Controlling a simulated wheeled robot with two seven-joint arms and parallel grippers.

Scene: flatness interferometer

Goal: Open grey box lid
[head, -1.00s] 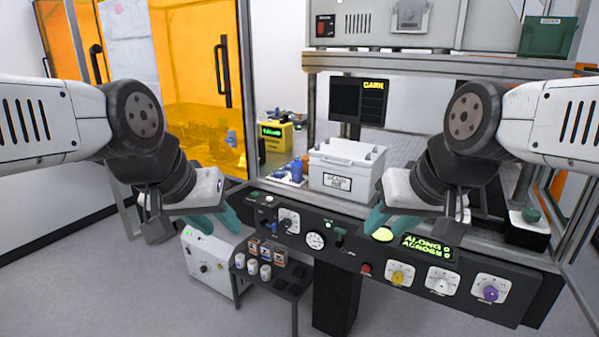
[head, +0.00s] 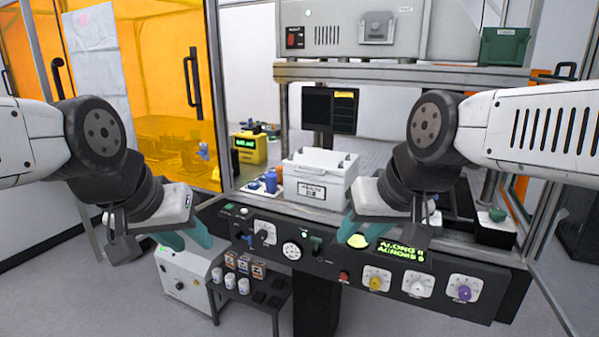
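A light grey box (head: 322,190) with a dark-bordered label stands on the bench, behind the black control panel. Its top (head: 322,162) has raised ends; whether a lid is shut or raised is hard to tell. My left gripper (head: 184,236) hangs left of the panel, its teal fingers apart and nothing between them. My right gripper (head: 358,226) is in front of the box's right side, over the panel's upper edge. Only part of its teal fingers shows, so its opening is unclear. Neither gripper appears to touch the box.
A grey instrument (head: 350,38) with a front latch sits on the upper shelf, beside a green bin (head: 503,46). The control panel (head: 330,250) carries knobs and a green display. Blue items (head: 270,181) stand left of the box. A low black stand (head: 262,290) holds several small jars.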

